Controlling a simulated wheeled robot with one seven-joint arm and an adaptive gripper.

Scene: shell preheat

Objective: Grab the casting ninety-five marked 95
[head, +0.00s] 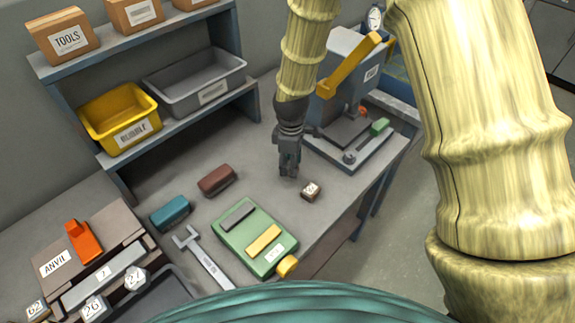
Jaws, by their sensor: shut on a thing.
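My gripper (288,168) points down over the middle of the workbench. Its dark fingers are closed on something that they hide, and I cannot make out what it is. A small brown block with a pale marked face (310,190) is just right of and below the fingertips in the picture. It looks apart from them, and its marking is too small to read. Small blocks with number labels are at the lower left: 62 (36,308), 26 (94,308) and 27 (135,279). I cannot read 95 on any block.
A grey press (345,65) stands behind and right of the gripper. A green fixture (245,232), a wrench (205,262), a teal block (170,213) and a brown block (217,179) lie on the bench. A yellow RUBBLE bin (120,115) and a grey bin (195,80) are on the shelf.

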